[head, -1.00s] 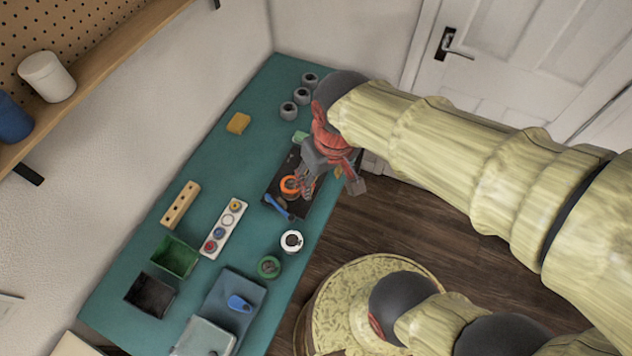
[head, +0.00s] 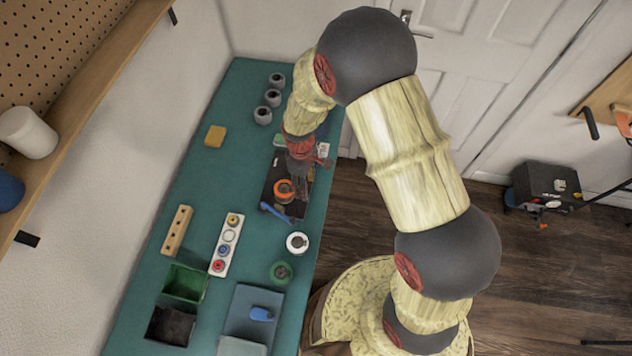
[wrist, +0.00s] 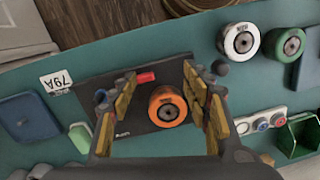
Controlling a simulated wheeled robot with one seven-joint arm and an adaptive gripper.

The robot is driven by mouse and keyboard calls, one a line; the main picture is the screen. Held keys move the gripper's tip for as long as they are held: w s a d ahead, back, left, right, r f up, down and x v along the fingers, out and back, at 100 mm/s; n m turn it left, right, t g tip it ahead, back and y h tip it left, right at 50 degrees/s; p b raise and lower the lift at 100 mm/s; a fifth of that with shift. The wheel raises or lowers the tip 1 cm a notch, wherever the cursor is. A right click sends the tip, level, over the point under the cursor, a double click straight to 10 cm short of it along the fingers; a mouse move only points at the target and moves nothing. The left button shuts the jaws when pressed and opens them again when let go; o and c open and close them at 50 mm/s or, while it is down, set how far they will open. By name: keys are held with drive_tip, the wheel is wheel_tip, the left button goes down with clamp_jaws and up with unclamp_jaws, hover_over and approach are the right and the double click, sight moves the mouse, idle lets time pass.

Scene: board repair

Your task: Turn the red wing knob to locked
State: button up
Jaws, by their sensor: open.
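The red wing knob (wrist: 146,77) shows in the wrist view as a small red bar on a black board (wrist: 152,137). It lies between my gripper's fingers, near the left one, with no visible contact. An orange-rimmed round part (wrist: 167,106) sits beside it on the board. It also shows in the head view (head: 284,190). My gripper (wrist: 160,84) is open and empty above the board, its fingers on either side of the knob and the orange part. In the head view my gripper (head: 300,178) covers the board's upper part and hides the knob.
A white label reading 79A (wrist: 60,80) and a pale green block (wrist: 80,137) lie at the board's other end.

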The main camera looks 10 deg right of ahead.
drive_tip(key=shift+w+a+r+n+t, duration=0.1)
drive_tip(key=shift+w+r+n+t, duration=0.1)
drive_tip(key=shift+w, duration=0.4)
drive_tip(key=shift+w+r+n+t, duration=0.1)
drive_tip(key=shift+w+n+t, duration=0.1)
drive_tip(key=shift+w, duration=0.4)
drive_tip(key=shift+w+n, duration=0.25)
drive_tip(key=shift+n, duration=0.05)
drive_tip(key=shift+w+n, duration=0.2)
drive_tip(key=shift+n, duration=0.2)
wheel_tip(320, 180, down, 8)
drive_tip(key=shift+r+b, duration=0.15)
drive_tip(key=shift+b, duration=0.35)
drive_tip(key=shift+c, duration=0.9)
drive_tip(key=c, duration=0.9)
drive_tip(key=shift+c, duration=0.2)
